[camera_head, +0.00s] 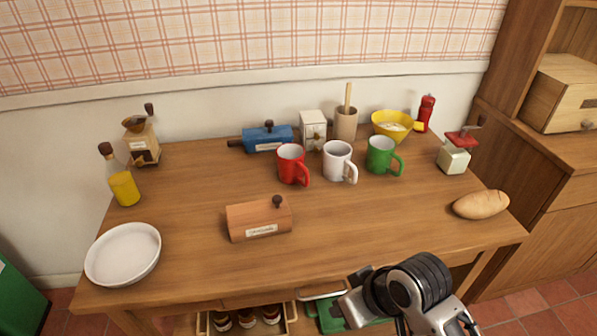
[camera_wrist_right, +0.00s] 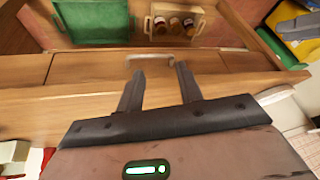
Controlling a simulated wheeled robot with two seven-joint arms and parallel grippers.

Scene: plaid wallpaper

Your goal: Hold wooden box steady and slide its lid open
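The wooden box (camera_head: 246,223) lies on the table in the head view, left of the middle. It is reddish-brown with a rounded top, a pale label on its front and a dark knob (camera_head: 277,202) at its right end. Its lid looks shut; I cannot make out a gap. My right gripper (camera_wrist_right: 160,68) is open and empty in the right wrist view, its two dark fingers apart in front of the table's drawer handle (camera_wrist_right: 163,53). In the head view my right arm is at the bottom right, well away from the box.
Red (camera_head: 291,166), white (camera_head: 338,162) and green (camera_head: 381,156) mugs stand behind the box. A blue box (camera_head: 267,138) is farther back. The table front right of the box is clear.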

